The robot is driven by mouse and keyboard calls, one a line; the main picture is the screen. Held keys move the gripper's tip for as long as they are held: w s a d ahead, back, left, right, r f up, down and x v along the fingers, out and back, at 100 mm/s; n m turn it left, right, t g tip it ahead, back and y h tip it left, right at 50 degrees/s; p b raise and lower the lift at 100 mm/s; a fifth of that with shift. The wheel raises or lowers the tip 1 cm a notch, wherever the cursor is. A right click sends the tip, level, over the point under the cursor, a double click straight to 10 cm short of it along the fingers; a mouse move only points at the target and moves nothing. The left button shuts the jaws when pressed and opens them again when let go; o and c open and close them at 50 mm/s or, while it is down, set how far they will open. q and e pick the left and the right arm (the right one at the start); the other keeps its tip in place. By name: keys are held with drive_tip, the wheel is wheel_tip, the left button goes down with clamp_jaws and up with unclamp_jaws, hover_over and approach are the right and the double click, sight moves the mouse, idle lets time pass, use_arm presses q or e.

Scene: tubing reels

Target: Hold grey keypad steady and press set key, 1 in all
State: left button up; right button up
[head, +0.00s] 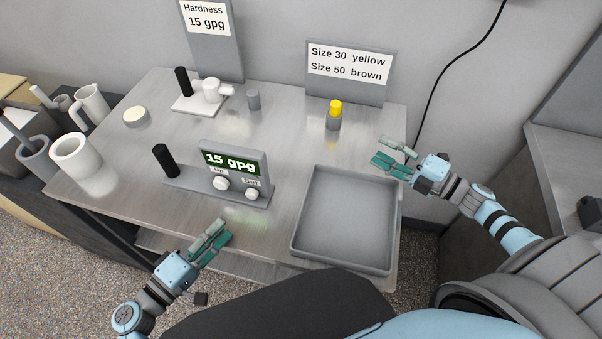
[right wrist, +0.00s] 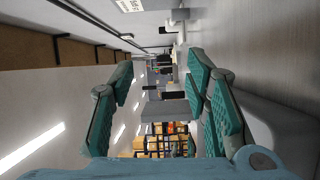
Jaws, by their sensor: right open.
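The grey keypad (head: 235,163) stands upright on a grey base plate in the head view, its green display reading "15 gpg". A white round key (head: 221,183) sits under the "Up" label, and the white set key (head: 252,194) sits under the "Set" label. A black upright grip (head: 166,161) stands on the left end of the base. My left gripper (head: 220,231) is in front of the keypad, apart from it, with its fingers parted and empty. My right gripper (head: 391,155) is open and empty above the tray's back right corner; its parted fingers also show in the right wrist view (right wrist: 165,95).
A grey tray (head: 299,220) lies right of the keypad. Signs read "Hardness 15 gpg" and "Size 30 yellow, Size 50 brown". White mugs stand left.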

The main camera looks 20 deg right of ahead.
drive_tip(key=a+n+g+y, duration=0.3)
drive_tip(key=a+n+y, duration=0.1)
drive_tip(key=a+n, duration=0.95)
use_arm(q)
drive_tip(key=shift+a, duration=0.2)
use_arm(e)
drive_tip(key=n+g+y, duration=0.1)
drive_tip(key=n+g, duration=0.1)
drive_tip(key=n, duration=0.8)
approach(236, 163)
drive_tip(key=x, duration=0.3)
drive_tip(key=f+x, duration=0.1)
drive_tip(key=x, duration=0.3)
drive_tip(key=w+x, duration=0.1)
drive_tip(key=x, duration=0.3)
drive_tip(key=shift+d+f, duration=0.3)
drive_tip(key=shift+d, duration=0.05)
use_arm(q)
drive_tip(key=shift+d, duration=0.15)
use_arm(e)
drive_tip(key=shift+c, duration=0.2)
clamp_jaws()
use_arm(q)
clamp_jaws()
